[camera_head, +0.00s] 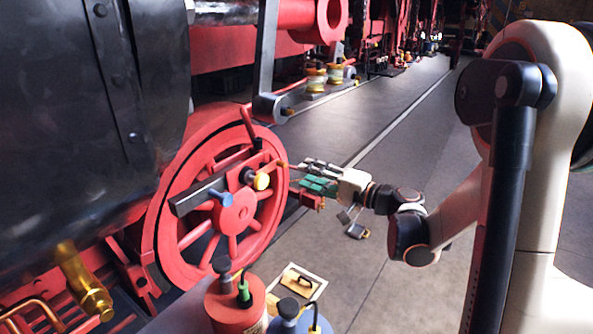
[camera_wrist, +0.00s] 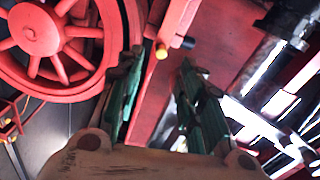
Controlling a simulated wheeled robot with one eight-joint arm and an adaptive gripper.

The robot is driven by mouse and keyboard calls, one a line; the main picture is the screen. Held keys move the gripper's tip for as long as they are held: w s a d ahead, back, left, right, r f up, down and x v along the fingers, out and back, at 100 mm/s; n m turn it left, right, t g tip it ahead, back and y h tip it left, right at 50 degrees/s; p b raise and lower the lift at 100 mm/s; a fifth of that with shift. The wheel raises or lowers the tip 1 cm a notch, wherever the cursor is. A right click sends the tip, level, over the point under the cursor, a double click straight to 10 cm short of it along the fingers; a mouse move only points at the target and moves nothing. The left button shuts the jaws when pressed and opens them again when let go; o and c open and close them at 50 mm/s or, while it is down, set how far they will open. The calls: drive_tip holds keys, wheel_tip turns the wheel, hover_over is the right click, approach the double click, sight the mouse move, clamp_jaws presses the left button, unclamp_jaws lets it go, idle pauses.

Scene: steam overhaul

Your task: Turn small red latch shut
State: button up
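My gripper (camera_head: 308,177) is stretched toward the red spoked wheel (camera_head: 238,219) from the right. In the wrist view its two green-padded fingers (camera_wrist: 161,58) are apart with nothing held between them. Beyond the fingertips a short red bar (camera_wrist: 178,17) with a yellow end (camera_wrist: 161,51) shows in the gap. It may be the small red latch, but I cannot tell for sure. In the head view a thin red lever (camera_head: 249,123) stands at the wheel's upper rim. Whether the latch is open or shut is not clear.
The grey floor (camera_head: 400,120) at right is mostly clear.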

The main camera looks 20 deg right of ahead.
drive_tip(key=shift+v, duration=2.4)
drive_tip(key=shift+a, duration=0.1)
drive_tip(key=s+a+r+n+g+h+p, duration=0.15)
drive_tip(key=s+a+g, duration=0.35)
drive_tip(key=a, duration=0.8)
drive_tip(key=s+a+r+n+g+p, duration=0.1)
drive_tip(key=s+a+n+g, duration=0.15)
drive_tip(key=s+a, duration=0.7)
drive_tip(key=s+d+f+n+h+b, duration=0.2)
drive_tip(key=s+d+f+n+h, duration=0.3)
drive_tip(key=d, duration=0.7)
drive_tip(key=s+f+h, duration=0.2)
drive_tip(key=s+h, duration=0.2)
drive_tip(key=shift+s, duration=0.35)
drive_tip(key=shift+d, duration=0.1)
